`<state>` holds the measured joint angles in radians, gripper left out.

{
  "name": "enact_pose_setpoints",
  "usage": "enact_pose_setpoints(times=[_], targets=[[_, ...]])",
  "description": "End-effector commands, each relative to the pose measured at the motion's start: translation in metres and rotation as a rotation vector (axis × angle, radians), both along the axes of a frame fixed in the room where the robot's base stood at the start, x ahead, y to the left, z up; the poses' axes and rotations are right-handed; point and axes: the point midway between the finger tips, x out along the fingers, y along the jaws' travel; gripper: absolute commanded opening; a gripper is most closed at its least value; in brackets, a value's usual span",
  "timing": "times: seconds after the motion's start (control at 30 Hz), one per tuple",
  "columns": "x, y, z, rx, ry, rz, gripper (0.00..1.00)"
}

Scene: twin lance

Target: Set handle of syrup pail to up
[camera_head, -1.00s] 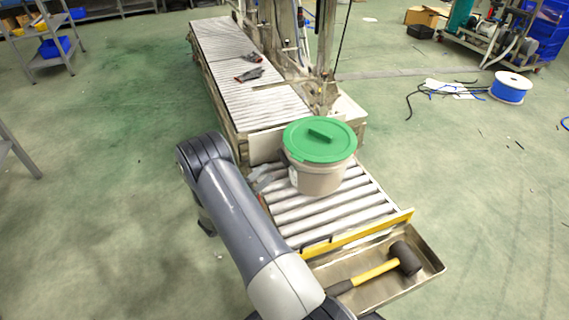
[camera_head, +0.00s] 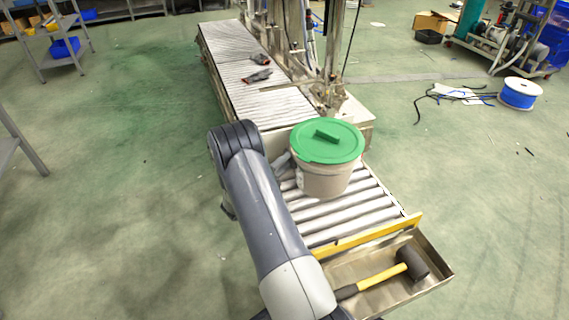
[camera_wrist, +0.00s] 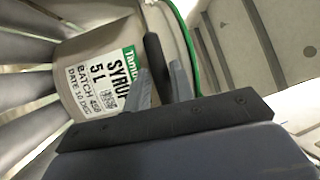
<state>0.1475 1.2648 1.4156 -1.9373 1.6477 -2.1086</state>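The syrup pail (camera_head: 323,182) is a beige tub with a green lid (camera_head: 345,146), standing upright on the roller conveyor. In the wrist view the pail (camera_wrist: 85,60) shows its "SYRUP 5 L" label, and it appears tilted by the camera angle. In the head view my arm hides most of the gripper.
The conveyor rollers (camera_head: 345,214) end at a yellow bar (camera_head: 367,237). A metal tray (camera_head: 437,284) beyond it holds a mallet (camera_head: 385,275). A machine frame (camera_head: 325,60) stands close behind the pail. Gloves (camera_head: 257,76) lie on the far conveyor. Floor on the left is open.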

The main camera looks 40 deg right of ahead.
Motion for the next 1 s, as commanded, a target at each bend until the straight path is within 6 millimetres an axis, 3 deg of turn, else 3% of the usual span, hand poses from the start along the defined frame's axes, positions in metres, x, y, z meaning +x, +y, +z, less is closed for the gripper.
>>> enact_pose_setpoints(times=[0.27, 0.63, 1.0], targets=[[0.0, 0.0, 0.0, 0.0, 0.0, 0.0, 0.0], [0.0, 0.0, 0.001, 0.003, -0.001, 0.0, 0.0], [0.0, 0.0, 0.022, 0.114, -0.028, 0.0, 0.0]])
